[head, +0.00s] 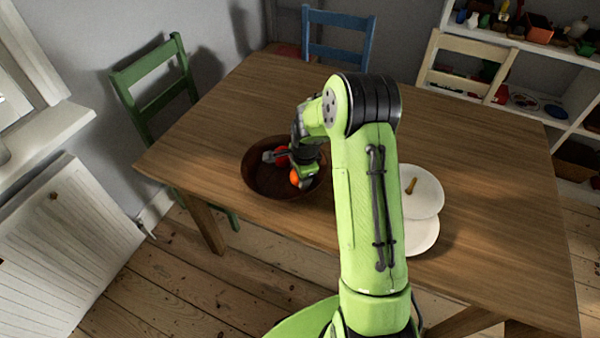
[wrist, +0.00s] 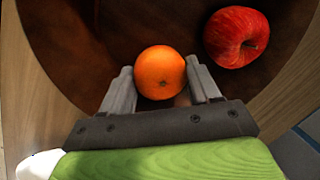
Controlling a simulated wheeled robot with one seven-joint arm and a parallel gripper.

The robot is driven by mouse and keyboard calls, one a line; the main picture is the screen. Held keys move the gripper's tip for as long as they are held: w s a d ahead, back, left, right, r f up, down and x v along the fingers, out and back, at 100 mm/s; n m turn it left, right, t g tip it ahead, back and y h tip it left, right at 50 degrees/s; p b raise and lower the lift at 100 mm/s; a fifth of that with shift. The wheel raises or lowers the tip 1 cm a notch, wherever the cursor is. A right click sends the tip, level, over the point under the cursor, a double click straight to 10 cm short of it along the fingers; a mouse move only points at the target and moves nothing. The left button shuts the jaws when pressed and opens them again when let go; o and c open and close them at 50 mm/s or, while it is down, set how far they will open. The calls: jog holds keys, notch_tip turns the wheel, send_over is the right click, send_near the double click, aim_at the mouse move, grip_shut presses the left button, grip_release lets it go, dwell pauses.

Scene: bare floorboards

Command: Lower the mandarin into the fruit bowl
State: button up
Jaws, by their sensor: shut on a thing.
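The mandarin (wrist: 160,72) is small, round and orange. It sits between the two fingers of my gripper (wrist: 163,88), which is shut on it. The mandarin also shows in the head view (head: 294,177), at the right part of the fruit bowl. The fruit bowl (head: 252,183) is dark brown and round, near the table's left front edge; its dark inside (wrist: 75,50) fills much of the wrist view. My gripper is over the bowl. I cannot tell whether the mandarin touches the bowl. My arm hides part of the bowl's right side.
A red apple (wrist: 236,37) lies in the bowl, right of the mandarin; it shows partly in the head view (head: 282,157). White plates (head: 422,234) lie right of my arm, with a small yellowish thing (head: 411,186) on one. The wooden table (head: 470,150) is otherwise mostly clear. Chairs stand around it.

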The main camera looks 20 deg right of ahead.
jog(key=o, duration=1.2)
jog(key=shift+f, duration=0.1)
jog(key=shift+c, duration=0.2)
jog(key=shift+s, duration=0.1)
jog(key=p+v, duration=0.4)
jog(key=v, duration=1.2)
jog(key=s+a+r+n+t+p, duration=0.15)
jog(key=s+a+r+n, duration=0.45)
jog(key=s+r+n, duration=0.6)
jog(key=s+a+r+n+p, duration=0.1)
jog(key=s+r+n, duration=0.1)
jog(key=s, duration=0.4)
jog(key=s+a+r+n+t+p, duration=0.1)
jog(key=s+a+r+n, duration=0.1)
jog(key=s, duration=0.4)
jog(key=r+n, duration=0.1)
jog(key=n, duration=0.1)
jog(key=shift+s+a+n, duration=0.25)
jog(key=shift+s+n, duration=0.15)
